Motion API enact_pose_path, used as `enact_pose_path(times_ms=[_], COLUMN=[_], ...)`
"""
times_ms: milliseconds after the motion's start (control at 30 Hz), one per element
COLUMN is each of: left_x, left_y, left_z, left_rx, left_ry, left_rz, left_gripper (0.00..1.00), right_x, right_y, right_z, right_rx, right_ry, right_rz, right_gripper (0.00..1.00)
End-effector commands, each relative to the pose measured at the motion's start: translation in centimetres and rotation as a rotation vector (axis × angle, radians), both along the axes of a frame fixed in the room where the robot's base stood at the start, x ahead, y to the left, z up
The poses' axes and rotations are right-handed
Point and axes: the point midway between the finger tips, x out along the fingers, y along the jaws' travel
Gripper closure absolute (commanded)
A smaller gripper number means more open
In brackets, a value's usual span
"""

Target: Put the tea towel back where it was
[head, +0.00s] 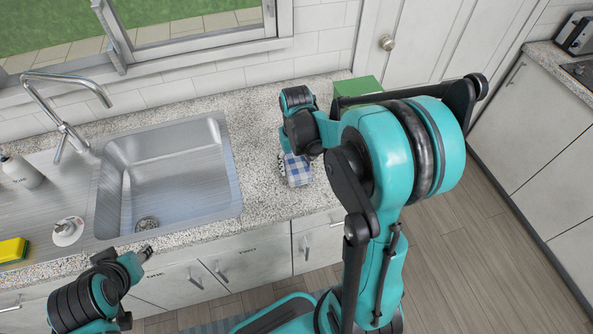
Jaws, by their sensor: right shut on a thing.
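The tea towel (299,172) is blue and white checked. It shows just below my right gripper (290,156), over the granite counter to the right of the sink. My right gripper is shut on the towel; its fingertips are mostly hidden by the wrist. I cannot tell whether the towel touches the counter. My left gripper (143,255) is at the lower left, in front of the cabinet fronts and below the counter edge. Its fingers are too small to read, and I see nothing in it.
A steel sink (222,150) with a tap (64,128) is on the left. A soap bottle (20,172), a white dish brush (67,232) and a yellow sponge (13,250) stand nearby. A green box (358,87) is behind my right arm. Counter between sink and box is mostly clear.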

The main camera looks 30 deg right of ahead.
Motion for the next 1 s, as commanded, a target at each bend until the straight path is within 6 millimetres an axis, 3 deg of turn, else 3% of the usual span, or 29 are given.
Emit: enact_pose_path(times_ms=[133, 467, 500, 567, 1000], left_x=[0.0, 0.0, 0.0, 0.0, 0.0], left_y=[0.0, 0.0, 0.0, 0.0, 0.0], left_z=[-1.2, -1.2, -1.3, -1.2, -0.8], left_rx=[0.000, 0.000, 0.000, 0.000, 0.000], left_ry=[0.000, 0.000, 0.000, 0.000, 0.000], left_rz=[0.000, 0.000, 0.000, 0.000, 0.000], left_gripper=[0.60, 0.60, 0.60, 0.60, 0.60], right_x=[0.0, 0.0, 0.0, 0.0, 0.0], right_y=[0.0, 0.0, 0.0, 0.0, -0.1], right_z=[-2.6, -2.9, -3.0, -2.9, -1.9], right_rx=[0.000, 0.000, 0.000, 0.000, 0.000], right_ry=[0.000, 0.000, 0.000, 0.000, 0.000], right_rz=[0.000, 0.000, 0.000, 0.000, 0.000], right_gripper=[0.65, 0.65, 0.40, 0.24, 0.21])
